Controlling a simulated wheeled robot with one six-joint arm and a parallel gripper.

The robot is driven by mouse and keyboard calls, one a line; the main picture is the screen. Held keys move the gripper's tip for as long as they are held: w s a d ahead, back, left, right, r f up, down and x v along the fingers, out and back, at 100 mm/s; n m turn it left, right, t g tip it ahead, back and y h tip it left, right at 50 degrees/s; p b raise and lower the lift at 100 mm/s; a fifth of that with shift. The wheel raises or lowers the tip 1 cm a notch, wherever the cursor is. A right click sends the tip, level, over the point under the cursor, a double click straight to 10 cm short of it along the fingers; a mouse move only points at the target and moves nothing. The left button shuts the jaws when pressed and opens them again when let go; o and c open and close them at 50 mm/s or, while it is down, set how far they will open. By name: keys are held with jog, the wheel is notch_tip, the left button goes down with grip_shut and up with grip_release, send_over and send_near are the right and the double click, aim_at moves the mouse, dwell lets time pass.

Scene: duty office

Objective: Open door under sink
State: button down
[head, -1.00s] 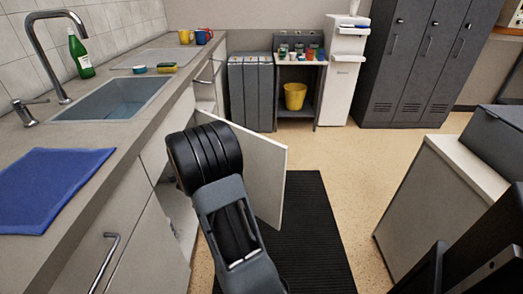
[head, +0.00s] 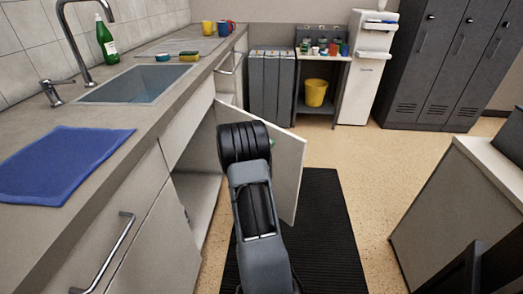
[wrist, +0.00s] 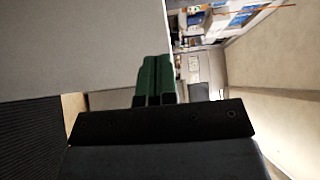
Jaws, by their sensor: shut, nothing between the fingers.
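The white door under the sink (head: 289,170) stands swung well out from the counter front, over the floor. The open cabinet (head: 198,198) shows a pale, bare-looking interior, partly hidden by my arm. The sink (head: 130,90) is in the counter above it. My gripper is mostly hidden behind my wrist in the head view; a bit of green fingertip (head: 271,142) shows against the door's inner face. In the wrist view the green fingers (wrist: 155,80) are together and empty, beside a large pale panel (wrist: 75,45) that looks like the door. I cannot tell if they touch it.
A dark ribbed mat (head: 325,230) lies on the floor under and right of the door. A drawer unit with a bar handle (head: 108,250) is at the near left. A pale cabinet (head: 450,205) stands at the right. Floor between mat and cabinet is clear.

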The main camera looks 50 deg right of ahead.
aim_at(283, 134)
jog(key=shift+s+d+b, duration=0.15)
jog(key=shift+d+b, duration=0.35)
jog(key=shift+d, duration=2.6)
